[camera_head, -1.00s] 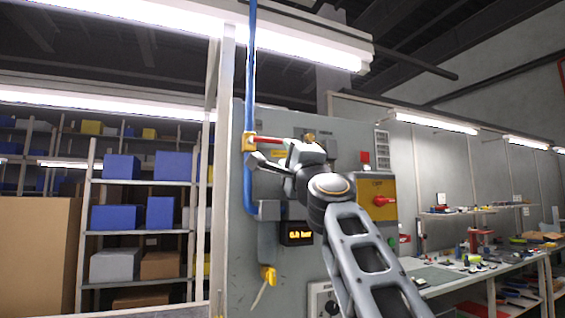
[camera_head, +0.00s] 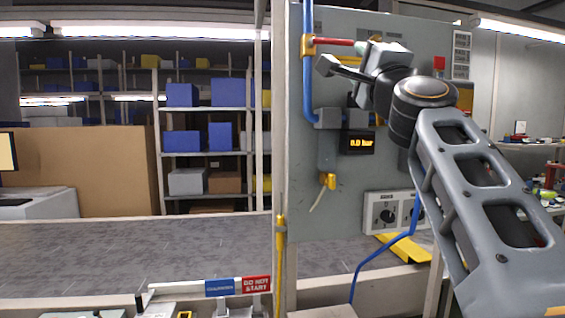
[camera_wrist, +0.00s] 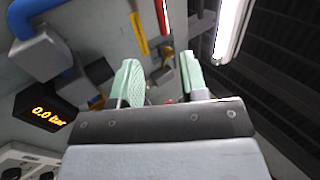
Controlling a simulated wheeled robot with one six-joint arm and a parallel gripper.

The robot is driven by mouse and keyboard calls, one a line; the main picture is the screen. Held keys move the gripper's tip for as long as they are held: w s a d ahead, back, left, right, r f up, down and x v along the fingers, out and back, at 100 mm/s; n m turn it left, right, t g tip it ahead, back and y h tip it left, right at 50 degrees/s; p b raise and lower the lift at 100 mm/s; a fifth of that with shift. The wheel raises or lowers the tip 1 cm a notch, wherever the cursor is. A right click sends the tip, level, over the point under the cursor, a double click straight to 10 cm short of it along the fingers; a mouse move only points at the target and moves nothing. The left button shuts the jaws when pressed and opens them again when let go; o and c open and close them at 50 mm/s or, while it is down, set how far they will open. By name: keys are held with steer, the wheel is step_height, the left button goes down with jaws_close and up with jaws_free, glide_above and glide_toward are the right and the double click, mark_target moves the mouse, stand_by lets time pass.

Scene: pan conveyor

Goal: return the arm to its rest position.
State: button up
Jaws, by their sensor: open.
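My arm reaches up from the lower right of the head view to the grey panel. My gripper (camera_head: 343,58) is at the upper end, beside the red lever (camera_head: 333,42) on the yellow valve (camera_head: 307,46) of the blue pipe. In the wrist view, my gripper (camera_wrist: 160,82) has its two pale green pads apart with nothing held between them. The red lever (camera_wrist: 161,15) shows beyond the pads, near the top edge. In the head view the lever's right end lies close to a finger; I cannot tell whether they touch.
A grey conveyor surface (camera_head: 130,255) spans the left, with a "do not start" bar (camera_head: 238,286) in front. Shelves (camera_head: 205,110) stand behind.

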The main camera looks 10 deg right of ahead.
steer(key=w+a+f+n+g+y+p, duration=0.1)
steer(key=a+f+n+g+p, duration=0.25)
steer(key=f, duration=0.35)
steer(key=w+a+f+n+g+y+p, duration=0.1)
steer(key=a+f+n+g+y+p, duration=0.1)
steer(key=f+n+g+p, duration=0.35)
steer(key=w+a+f+n+g+y+p, duration=0.1)
steer(key=a+f+n+g+p, duration=0.1)
steer(key=f, duration=0.7)
steer(key=s+f+n+g+h+p, duration=0.1)
steer(key=s+f+n+g+p, duration=0.2)
steer(key=s+f+g, duration=0.2)
steer(key=s+f+n+g+h+p, duration=0.2)
steer(key=s+f, duration=0.8)
steer(key=f, duration=0.6)
steer(key=n+g+p, duration=0.1)
steer(key=n+g, duration=0.1)
steer(key=g, duration=0.1)
steer(key=shift+s+d+f+h, duration=0.3)
steer(key=shift+s+d+f, duration=0.05)
steer(key=shift+d, duration=0.05)
